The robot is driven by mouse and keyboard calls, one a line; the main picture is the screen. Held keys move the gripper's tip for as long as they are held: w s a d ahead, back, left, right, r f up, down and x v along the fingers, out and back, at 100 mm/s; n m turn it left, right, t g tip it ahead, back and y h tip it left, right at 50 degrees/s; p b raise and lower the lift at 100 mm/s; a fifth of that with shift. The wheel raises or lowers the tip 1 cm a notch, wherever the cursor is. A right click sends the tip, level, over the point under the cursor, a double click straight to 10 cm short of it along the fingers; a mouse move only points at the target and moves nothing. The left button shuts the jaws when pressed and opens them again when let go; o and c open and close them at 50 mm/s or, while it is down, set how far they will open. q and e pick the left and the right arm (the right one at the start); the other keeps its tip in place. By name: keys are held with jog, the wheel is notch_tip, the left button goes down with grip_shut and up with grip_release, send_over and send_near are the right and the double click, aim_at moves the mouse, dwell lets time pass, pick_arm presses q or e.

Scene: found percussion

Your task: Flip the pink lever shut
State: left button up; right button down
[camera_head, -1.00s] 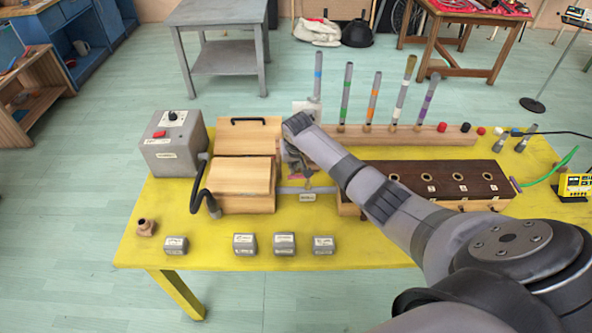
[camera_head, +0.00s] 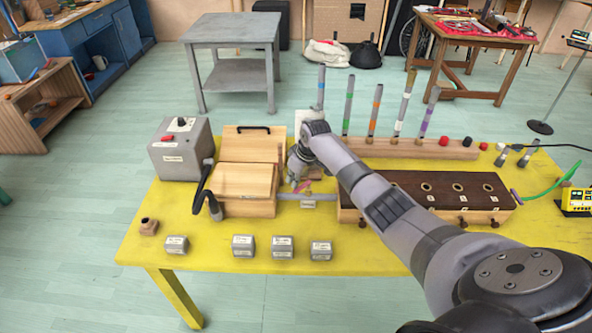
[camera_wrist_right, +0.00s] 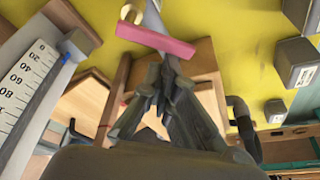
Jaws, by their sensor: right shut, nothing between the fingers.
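The pink lever (camera_wrist_right: 155,40) shows as a flat pink bar across the top of the right wrist view, on a grey pipe (camera_head: 320,197). In the head view a small part of the pink lever (camera_head: 303,186) shows just below my right gripper (camera_head: 296,178). The pipe runs between the light wooden box and the dark-topped box. My right gripper is shut and empty, and its fingertips (camera_wrist_right: 164,84) point toward the lever in the wrist view. I cannot tell whether they touch it. My left gripper is not in view.
The light wooden box (camera_head: 246,181) stands left of the gripper, beside a grey control box (camera_head: 178,158). The dark-topped box (camera_head: 400,184) is to the right. A rack (camera_head: 410,148) with upright tubes stands behind. Several small grey blocks (camera_head: 243,246) line the yellow table's front.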

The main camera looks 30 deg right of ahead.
jog(key=s+n, duration=0.1)
jog(key=n, duration=0.1)
jog(key=s+n+y+b, duration=0.1)
jog(key=n, duration=0.1)
jog(key=shift+a+g, duration=0.1)
jog(key=shift+g, duration=0.2)
jog(key=shift+s+n, duration=0.3)
jog(key=shift+n, duration=0.5)
pick_arm(q)
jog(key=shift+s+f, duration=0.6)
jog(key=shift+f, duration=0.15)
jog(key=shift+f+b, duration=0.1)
jog(key=shift+b, duration=0.2)
